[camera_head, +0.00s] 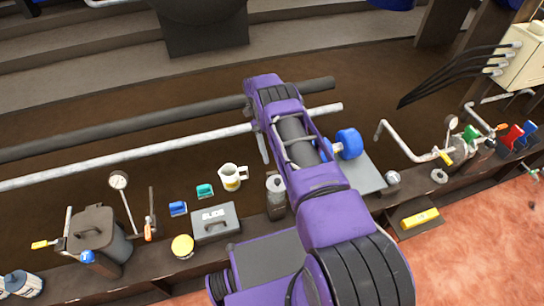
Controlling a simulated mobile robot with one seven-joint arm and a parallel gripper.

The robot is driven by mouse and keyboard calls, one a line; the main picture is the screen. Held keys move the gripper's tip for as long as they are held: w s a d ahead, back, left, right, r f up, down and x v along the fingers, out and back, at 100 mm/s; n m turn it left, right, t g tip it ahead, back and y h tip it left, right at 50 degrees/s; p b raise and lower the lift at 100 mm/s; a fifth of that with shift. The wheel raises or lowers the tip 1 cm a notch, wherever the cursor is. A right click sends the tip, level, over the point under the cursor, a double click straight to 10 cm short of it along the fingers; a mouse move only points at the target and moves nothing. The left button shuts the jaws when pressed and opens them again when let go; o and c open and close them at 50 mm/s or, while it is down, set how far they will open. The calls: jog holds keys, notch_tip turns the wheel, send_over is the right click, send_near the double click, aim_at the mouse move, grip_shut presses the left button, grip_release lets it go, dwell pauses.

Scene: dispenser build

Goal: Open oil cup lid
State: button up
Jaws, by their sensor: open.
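I cannot tell for sure which item is the oil cup. A small grey cylinder with a rounded top (276,190) stands just left of my purple arm, and I cannot make out whether its top is open or closed. A dark pot with a flat, handled lid (93,222) stands at the far left, and its lid looks shut. A white jug with a yellow mark (232,178) stands left of the grey cylinder. My arm reaches up through the middle of the view. My gripper's fingers cannot be made out; the arm hides that area.
A grey toolbox (213,223), a yellow-topped tin (183,246) and a gauge on a stem (119,181) stand left along the bench. A blue wheel (348,143) and a grey plate (366,177) lie right of my arm. Long pipes (130,163) run behind.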

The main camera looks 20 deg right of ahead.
notch_tip(320, 180, up, 6)
jog(key=shift+r+p, duration=0.2)
jog(key=shift+p, duration=0.2)
dwell(0.3)
